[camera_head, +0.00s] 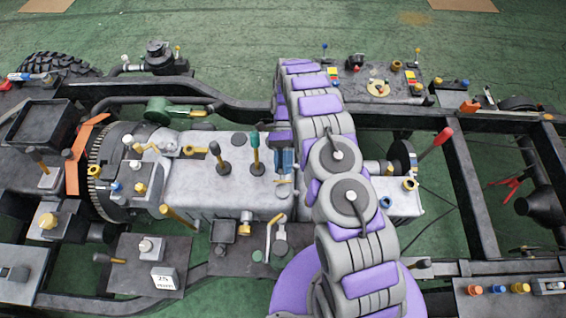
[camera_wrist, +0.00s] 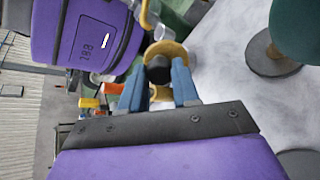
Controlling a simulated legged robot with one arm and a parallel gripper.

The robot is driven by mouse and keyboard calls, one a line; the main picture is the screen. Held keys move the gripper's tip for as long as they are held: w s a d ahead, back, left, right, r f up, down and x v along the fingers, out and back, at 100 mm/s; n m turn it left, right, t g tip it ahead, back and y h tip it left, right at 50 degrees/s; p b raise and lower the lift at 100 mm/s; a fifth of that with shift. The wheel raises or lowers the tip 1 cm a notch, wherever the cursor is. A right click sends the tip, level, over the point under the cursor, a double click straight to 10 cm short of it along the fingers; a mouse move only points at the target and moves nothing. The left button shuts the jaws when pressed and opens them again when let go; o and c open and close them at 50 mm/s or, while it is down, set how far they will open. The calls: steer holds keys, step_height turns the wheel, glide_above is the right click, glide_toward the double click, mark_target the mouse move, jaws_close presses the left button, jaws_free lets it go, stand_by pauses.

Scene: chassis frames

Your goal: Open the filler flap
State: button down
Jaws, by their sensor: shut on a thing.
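My gripper (camera_wrist: 158,76) has its two blue fingers shut on a dark knob (camera_wrist: 159,66). The knob sits in front of a round yellow piece (camera_wrist: 168,49), which looks like the filler flap, though I cannot be sure. The fingers hide part of this piece, so I cannot tell how far it is open. In the head view my gripper (camera_head: 284,160) reaches down at the right part of the grey gearbox housing (camera_head: 200,190). A small tan piece shows just below the fingers there.
A green-handled lever (camera_head: 255,155) stands close left of my gripper; its teal handle (camera_wrist: 298,30) is at upper right in the wrist view. A dark-knobbed lever (camera_head: 220,160) stands farther left. A red-handled lever (camera_head: 436,144) rises to the right. Black frame rails surround the housing.

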steer(key=shift+w, duration=0.1)
steer(key=c, duration=0.8)
jaws_free()
steer(key=shift+a+f, duration=0.1)
steer(key=shift+r, duration=0.2)
steer(key=r+p, duration=0.1)
steer(key=s+r+p, duration=0.1)
steer(key=r, duration=0.1)
steer(key=shift+s+d+r+p, duration=0.15)
steer(key=shift+s+d+p, duration=0.1)
steer(key=shift+p, duration=0.15)
steer(key=shift+s+d, duration=0.25)
steer(key=shift+s, duration=0.95)
steer(key=shift+s+d+r, duration=0.2)
steer(key=shift+s+d, duration=0.45)
steer(key=shift+s, duration=1.25)
steer(key=shift+s+d+r, duration=0.25)
steer(key=shift+s+d, duration=0.45)
steer(key=shift+s, duration=1.15)
steer(key=shift+s+d+r, duration=0.2)
steer(key=shift+s+d, duration=0.45)
steer(key=shift+s, duration=1.25)
